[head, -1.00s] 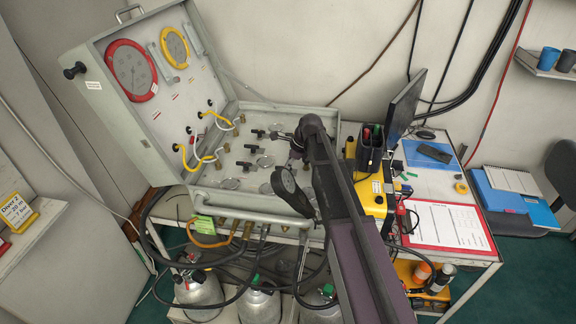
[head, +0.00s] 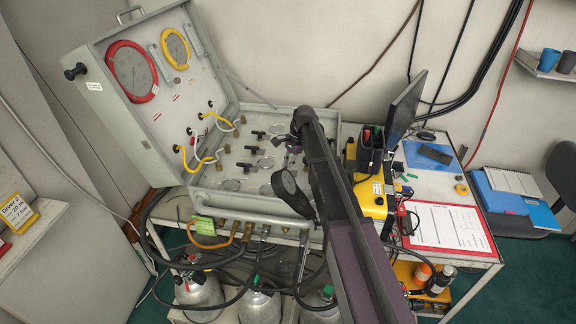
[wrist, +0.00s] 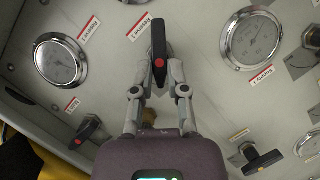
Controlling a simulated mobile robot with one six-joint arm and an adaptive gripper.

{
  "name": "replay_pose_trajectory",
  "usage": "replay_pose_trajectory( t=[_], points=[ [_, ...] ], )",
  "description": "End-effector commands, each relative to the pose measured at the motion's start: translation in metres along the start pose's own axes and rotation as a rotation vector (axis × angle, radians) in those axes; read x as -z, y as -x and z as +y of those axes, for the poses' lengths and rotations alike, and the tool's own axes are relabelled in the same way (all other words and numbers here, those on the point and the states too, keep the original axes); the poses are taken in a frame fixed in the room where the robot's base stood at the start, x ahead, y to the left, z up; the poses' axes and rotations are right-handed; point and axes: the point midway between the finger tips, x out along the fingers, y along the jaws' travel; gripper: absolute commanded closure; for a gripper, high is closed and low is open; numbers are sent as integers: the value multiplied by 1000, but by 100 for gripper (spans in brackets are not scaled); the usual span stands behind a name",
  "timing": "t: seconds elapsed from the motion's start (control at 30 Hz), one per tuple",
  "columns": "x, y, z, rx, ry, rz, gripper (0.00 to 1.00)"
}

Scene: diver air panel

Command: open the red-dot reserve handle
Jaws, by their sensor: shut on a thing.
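In the wrist view, a black lever handle with a red dot on its near end (wrist: 159,42) stands on the grey panel (wrist: 110,75). A white label beside it appears to read "Reserve", upside down. My gripper (wrist: 159,75) is shut on this handle, one finger on each side near the red-dot end. The handle points roughly up and down the picture. In the head view, my arm reaches over the open panel case (head: 258,207). My arm hides most of the gripper and the held handle there.
Round gauges sit left (wrist: 61,61) and right (wrist: 252,40) of the held handle. Another red-dot handle (wrist: 88,127) is at lower left, and a black handle (wrist: 263,160) at lower right. The case's raised lid (head: 125,110) stands at the left; a yellow box (head: 372,195) is right.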

Motion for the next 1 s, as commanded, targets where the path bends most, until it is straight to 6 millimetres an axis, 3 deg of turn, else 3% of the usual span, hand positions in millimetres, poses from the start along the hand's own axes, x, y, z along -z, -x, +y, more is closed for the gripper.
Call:
replay_pose_trajectory(
  t=[0.6,1.0],
  points=[
    [-1,-1,-6,-207,498,2,100],
    [-2,-2,-7,-257,618,2,100]
  ],
)
